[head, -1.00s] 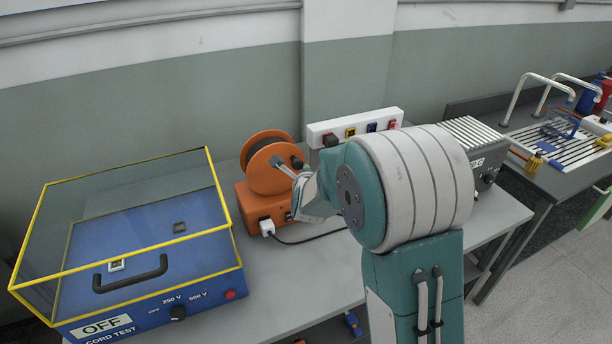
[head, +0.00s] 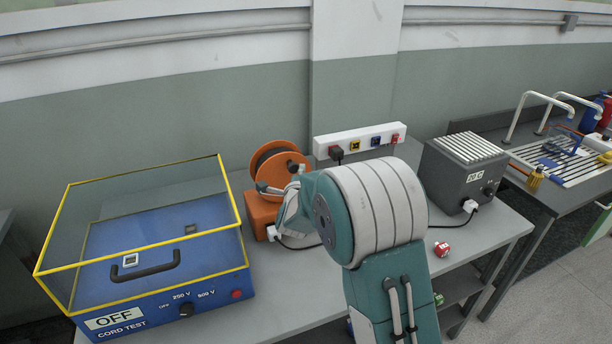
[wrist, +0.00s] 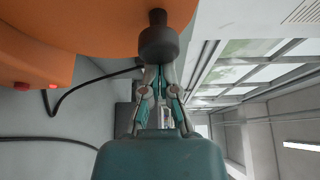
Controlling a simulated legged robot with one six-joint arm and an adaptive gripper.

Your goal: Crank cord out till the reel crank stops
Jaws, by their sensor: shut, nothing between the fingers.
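The orange cord reel (head: 275,172) stands on the grey bench to the right of the blue cord test box, with its drum facing my arm. In the wrist view, the dark round crank knob (wrist: 158,44) sticks out from the orange drum (wrist: 90,22). My gripper (wrist: 160,72) is shut and empty, its fingertips close by the knob; whether they touch it is unclear. In the head view my gripper (head: 264,188) is in front of the reel's lower part, and my wrist and arm hide some of the reel base. The crank arm is not clearly visible.
The grey heater box (head: 465,170) is to the right, with a red-and-white item (head: 441,249) near the bench edge.

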